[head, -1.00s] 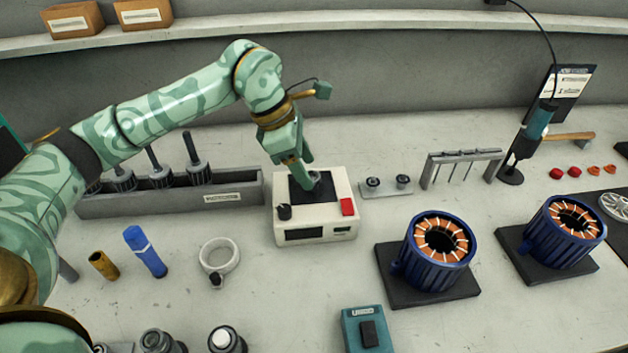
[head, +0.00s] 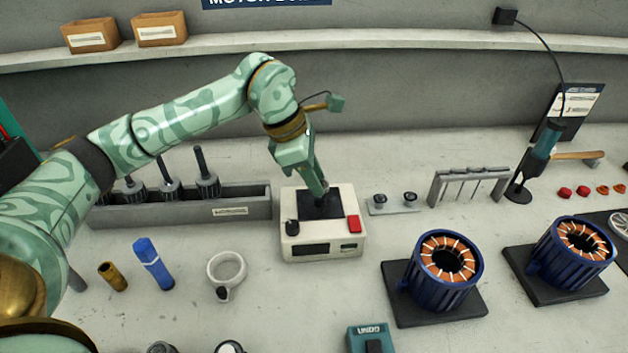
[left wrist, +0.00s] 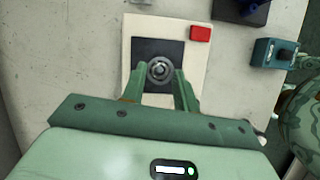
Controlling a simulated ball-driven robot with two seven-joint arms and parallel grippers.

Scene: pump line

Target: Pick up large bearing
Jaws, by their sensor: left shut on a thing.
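The large bearing, a grey metal ring (left wrist: 160,70), shows between my left gripper's fingertips in the left wrist view. My left gripper (head: 322,190) is shut on it, and in the head view the fingers mostly hide the ring. The gripper points down over the dark top plate of a cream heater box (head: 300,228), which has a black knob and a red button. The box also shows under the bearing in the left wrist view (left wrist: 196,62). The gap between bearing and plate is hard to judge. My right gripper is not in view.
Right of the box is a small plate with two dark knobs (head: 392,208) and a grey rack (head: 468,180). Two blue stators (head: 440,285) stand farther right. A grey tray with rotors (head: 240,207) is left. A white ring clamp (head: 226,270) and blue tube (head: 152,262) lie nearer.

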